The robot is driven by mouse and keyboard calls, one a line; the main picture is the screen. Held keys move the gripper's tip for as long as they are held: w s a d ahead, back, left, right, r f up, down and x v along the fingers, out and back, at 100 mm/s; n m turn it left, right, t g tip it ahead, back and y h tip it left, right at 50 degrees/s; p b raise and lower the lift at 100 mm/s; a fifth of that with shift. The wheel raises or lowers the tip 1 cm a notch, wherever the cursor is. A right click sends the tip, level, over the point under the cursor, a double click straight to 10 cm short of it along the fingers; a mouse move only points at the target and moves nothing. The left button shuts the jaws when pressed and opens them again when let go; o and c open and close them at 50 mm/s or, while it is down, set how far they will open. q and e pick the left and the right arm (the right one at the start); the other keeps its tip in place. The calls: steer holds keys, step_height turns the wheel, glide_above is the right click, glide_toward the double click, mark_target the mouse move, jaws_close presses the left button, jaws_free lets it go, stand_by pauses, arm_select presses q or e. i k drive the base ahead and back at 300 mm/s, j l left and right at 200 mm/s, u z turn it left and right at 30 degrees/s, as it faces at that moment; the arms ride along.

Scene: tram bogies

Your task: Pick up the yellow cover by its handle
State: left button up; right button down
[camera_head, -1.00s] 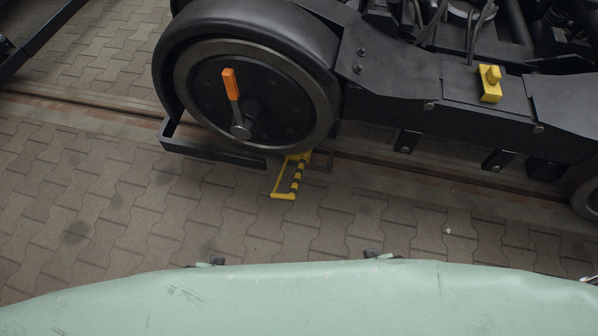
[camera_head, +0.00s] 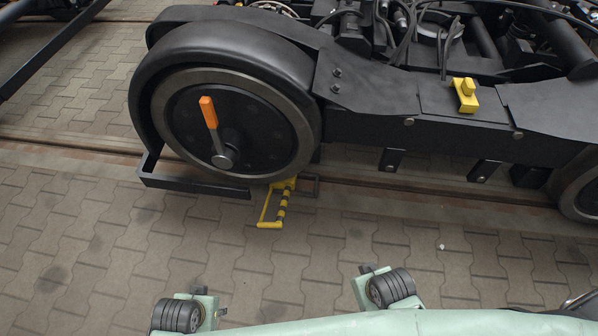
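The yellow cover (camera_head: 465,95) sits on the black side frame of the bogie, right of the large wheel. It is a small flat plate with a raised yellow block on it that looks like its handle. Neither of my grippers shows in the head view, and nothing touches the cover.
A large black wheel (camera_head: 235,125) with an orange-handled lever (camera_head: 209,112) stands on the rail. The bogie frame (camera_head: 420,130) runs to the right. Paved floor (camera_head: 330,245) in front is clear.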

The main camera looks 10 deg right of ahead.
mark_target(465, 88)
steer(key=z, duration=1.35)
